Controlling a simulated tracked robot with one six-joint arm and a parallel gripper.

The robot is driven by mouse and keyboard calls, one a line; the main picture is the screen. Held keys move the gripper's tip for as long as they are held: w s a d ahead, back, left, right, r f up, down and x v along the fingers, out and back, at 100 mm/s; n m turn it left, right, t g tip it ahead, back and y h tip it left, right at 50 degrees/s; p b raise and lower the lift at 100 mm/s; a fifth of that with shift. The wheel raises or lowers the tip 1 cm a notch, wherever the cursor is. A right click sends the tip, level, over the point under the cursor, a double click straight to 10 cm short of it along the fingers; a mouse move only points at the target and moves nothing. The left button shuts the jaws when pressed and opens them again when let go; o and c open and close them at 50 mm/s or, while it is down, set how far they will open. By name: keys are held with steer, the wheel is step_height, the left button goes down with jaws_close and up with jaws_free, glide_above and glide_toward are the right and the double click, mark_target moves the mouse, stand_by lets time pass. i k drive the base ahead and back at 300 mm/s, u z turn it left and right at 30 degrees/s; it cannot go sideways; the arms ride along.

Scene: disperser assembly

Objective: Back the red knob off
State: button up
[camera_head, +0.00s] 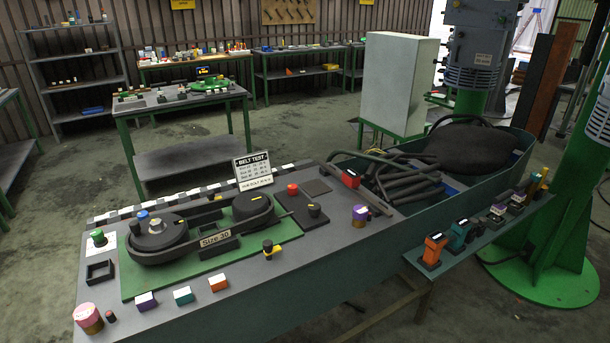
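A red knob (292,189) stands upright at the right end of the belt assembly, next to a dark plate (316,222) that carries a black knob (314,209). The belt assembly has two dark round pulleys (253,204) with a black belt around them, on a green base (190,282). A tag on it reads "Size 30". A smaller red-topped piece (110,316) stands at the bench's front left corner. How far the red knob is screwed in is too small to tell. My gripper is not in view.
The grey workbench (330,258) also holds a "BELT TEST" sign (253,171), a purple-topped cylinder (360,215), a yellow-and-black piece (268,250) and several small coloured blocks. A bin of black hoses (415,168) is at right. A side shelf (470,262) carries coloured tools.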

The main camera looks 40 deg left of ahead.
mark_target(292, 188)
steer(key=i, duration=2.4)
steer(key=u, duration=2.75)
